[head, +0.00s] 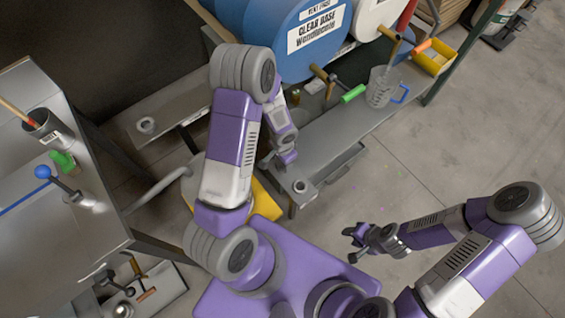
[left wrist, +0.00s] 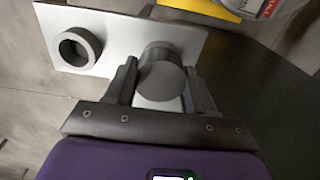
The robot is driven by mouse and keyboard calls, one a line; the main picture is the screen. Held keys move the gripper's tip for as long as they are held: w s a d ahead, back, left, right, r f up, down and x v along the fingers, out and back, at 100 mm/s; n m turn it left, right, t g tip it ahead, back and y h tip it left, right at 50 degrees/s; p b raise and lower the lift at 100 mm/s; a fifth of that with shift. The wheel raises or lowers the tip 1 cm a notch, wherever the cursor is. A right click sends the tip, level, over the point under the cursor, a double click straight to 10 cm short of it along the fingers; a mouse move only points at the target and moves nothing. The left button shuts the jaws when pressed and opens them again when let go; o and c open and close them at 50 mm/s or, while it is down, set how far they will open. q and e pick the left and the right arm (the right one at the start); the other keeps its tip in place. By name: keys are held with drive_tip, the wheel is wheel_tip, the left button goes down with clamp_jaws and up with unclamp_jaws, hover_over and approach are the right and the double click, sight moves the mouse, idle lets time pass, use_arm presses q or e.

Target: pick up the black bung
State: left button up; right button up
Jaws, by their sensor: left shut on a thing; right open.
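The black bung (left wrist: 160,80) is a short dark cylinder between the two fingers of my left gripper (left wrist: 162,92) in the left wrist view. The fingers are shut on its sides. It is over or on a light grey plate (left wrist: 118,32); I cannot tell whether it touches the plate. In the head view my left gripper (head: 279,162) is low beside the end of the grey shelf, and the bung cannot be made out there. My right gripper (head: 354,243) is open and empty above bare floor.
A dark ring (left wrist: 80,48) is on the plate left of the bung. Blue drums (head: 300,30), a clear jug (head: 382,86) and a yellow bin (head: 434,57) are at the back. A bench (head: 40,215) with tools is at the left.

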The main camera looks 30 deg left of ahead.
use_arm(q)
drive_tip(key=shift+c, duration=0.8)
